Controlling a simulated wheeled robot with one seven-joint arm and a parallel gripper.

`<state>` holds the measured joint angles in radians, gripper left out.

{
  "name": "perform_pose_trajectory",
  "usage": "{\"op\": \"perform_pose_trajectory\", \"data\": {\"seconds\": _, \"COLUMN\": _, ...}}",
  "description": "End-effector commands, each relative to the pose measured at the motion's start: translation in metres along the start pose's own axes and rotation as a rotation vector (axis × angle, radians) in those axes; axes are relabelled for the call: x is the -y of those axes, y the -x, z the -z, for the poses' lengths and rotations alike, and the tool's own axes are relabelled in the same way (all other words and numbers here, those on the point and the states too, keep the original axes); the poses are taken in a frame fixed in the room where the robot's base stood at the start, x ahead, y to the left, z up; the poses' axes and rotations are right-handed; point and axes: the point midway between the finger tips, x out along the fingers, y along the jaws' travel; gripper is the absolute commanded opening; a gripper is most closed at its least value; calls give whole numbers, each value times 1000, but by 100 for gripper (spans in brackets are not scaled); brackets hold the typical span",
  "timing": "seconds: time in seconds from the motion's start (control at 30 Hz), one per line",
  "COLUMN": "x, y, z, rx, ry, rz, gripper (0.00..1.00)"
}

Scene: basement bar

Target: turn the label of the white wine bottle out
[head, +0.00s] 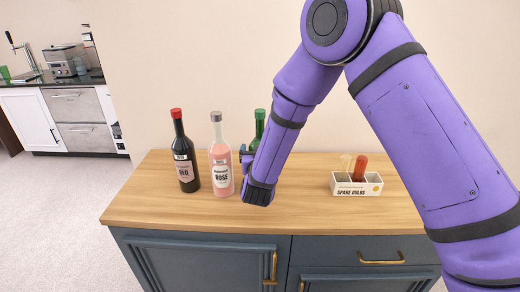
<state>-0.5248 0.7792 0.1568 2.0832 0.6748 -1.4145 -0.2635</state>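A green bottle (259,122) with a green cap stands on the wooden cabinet top, mostly behind my arm. Its label is hidden, so I cannot tell which way it faces; it may be the white wine bottle. My gripper (246,156) shows only as a small dark part at the left edge of my arm, close to the green bottle. Its fingers are largely hidden, so I cannot tell whether it is open, shut or touching the bottle. A dark bottle (184,150) with a red cap shows a label reading RED. A pink bottle (221,155) with a grey cap shows a label reading ROSE.
The wooden cabinet top (300,212) has free room in front and between my arm and a white box (343,189) marked SPARE BULBS at right. The box has compartments with a red bulb (359,168). A wall stands close behind. A counter (72,120) is far left.

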Motion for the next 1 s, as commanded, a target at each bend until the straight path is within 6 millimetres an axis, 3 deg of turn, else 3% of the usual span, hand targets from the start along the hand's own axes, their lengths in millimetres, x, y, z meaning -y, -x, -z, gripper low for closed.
{"op": "perform_pose_trajectory", "data": {"seconds": 1.0, "x": 0, "y": 88, "z": 0, "rx": 0, "ry": 0, "rz": 2, "gripper": 96}}
